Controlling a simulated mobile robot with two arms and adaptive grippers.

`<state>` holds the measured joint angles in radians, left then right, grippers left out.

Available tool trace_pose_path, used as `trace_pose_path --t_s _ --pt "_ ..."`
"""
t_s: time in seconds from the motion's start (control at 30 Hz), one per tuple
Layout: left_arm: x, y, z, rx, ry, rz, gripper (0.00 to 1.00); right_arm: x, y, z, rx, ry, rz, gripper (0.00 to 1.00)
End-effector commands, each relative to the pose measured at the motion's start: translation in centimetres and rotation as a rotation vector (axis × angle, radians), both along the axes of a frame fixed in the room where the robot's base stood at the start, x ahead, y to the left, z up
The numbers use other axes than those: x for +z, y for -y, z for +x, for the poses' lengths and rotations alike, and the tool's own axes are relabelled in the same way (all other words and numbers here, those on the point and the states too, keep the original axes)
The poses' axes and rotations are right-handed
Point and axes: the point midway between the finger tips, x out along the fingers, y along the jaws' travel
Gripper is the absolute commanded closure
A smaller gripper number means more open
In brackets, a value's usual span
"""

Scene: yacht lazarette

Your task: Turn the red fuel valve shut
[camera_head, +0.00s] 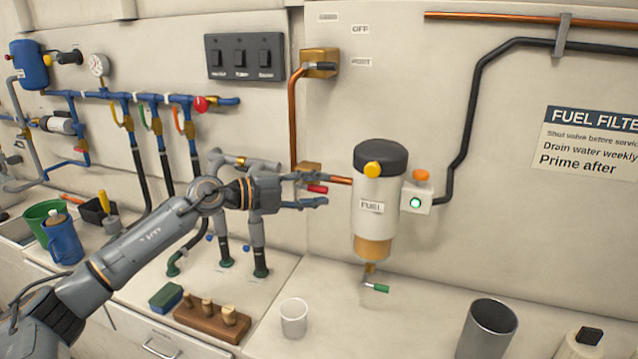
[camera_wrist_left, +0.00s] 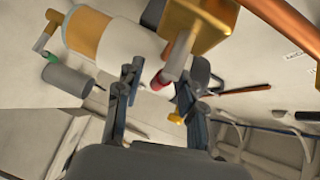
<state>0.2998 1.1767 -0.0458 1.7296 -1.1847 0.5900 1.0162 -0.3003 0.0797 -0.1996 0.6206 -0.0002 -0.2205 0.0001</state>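The red fuel valve handle (camera_head: 317,189) sticks out to the right below a brass valve body (camera_head: 308,168), just left of the fuel filter (camera_head: 376,205). My left gripper (camera_head: 318,190) comes in from the left with its fingers around the handle's place. In the left wrist view the red handle tip (camera_wrist_left: 160,82) on its grey lever lies between the two fingers (camera_wrist_left: 157,88), with gaps showing, so the gripper is open. The brass body (camera_wrist_left: 203,25) is just beyond. Whether a finger touches the handle I cannot tell. My right gripper is not in view.
A green-handled drain (camera_head: 376,288) hangs under the filter. A white cup (camera_head: 294,318), a metal cup (camera_head: 487,330) and a wooden block with plugs (camera_head: 210,320) stand on the counter. Blue pipes with a red knob (camera_head: 200,104) run at the left.

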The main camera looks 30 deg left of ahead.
Motion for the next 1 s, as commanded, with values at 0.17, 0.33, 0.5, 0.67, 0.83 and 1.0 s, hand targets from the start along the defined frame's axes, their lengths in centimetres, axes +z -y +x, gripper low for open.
trace_pose_path --t_s 0.17,0.33,0.5,0.67,0.83,1.0 --pt "-0.03 0.51 0.61 -0.002 0.000 0.001 0.62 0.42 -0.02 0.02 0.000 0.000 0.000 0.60" --pt "-0.15 0.55 0.69 -0.003 -0.001 0.002 0.62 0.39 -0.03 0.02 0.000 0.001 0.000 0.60" --pt "-0.14 0.54 0.67 -0.003 -0.001 0.002 0.74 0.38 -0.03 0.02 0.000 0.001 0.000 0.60" --pt "-0.13 0.54 0.67 -0.003 -0.001 0.002 1.00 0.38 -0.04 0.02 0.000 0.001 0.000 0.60" --pt "-0.13 0.53 0.66 -0.003 -0.001 0.002 1.00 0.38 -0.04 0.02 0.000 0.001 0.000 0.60" --pt "-0.15 0.21 0.67 -0.001 -0.003 0.009 1.00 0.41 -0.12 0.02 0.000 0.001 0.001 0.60"
